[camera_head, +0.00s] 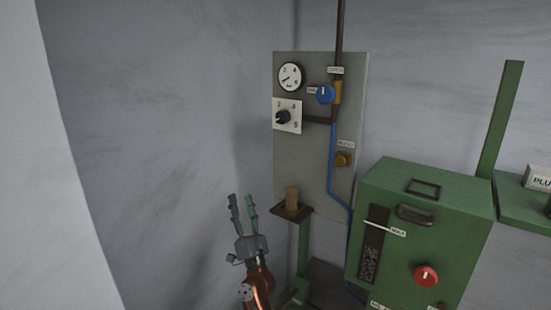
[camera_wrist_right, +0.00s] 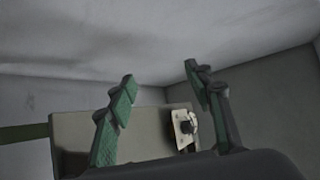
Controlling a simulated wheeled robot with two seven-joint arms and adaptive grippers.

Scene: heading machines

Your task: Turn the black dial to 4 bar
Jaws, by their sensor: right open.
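The black dial (camera_head: 282,117) sits on a pale square plate marked with numbers, on the left part of the grey wall panel (camera_head: 310,160). Its pointer direction is too small to read. In the right wrist view the dial (camera_wrist_right: 188,127) on its plate shows between my fingers, farther off. A round white gauge (camera_head: 290,77) is above the dial; its needle reading is hard to make out. My right gripper (camera_head: 242,205) is open and empty, below and left of the dial, apart from it. Its two fingers also show in the right wrist view (camera_wrist_right: 158,90). My left gripper is not in view.
A blue knob (camera_head: 325,94) and a brass button (camera_head: 342,160) are on the panel. A green machine (camera_head: 420,210) with a red knob (camera_head: 426,276) stands at right. Free room lies left of the panel.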

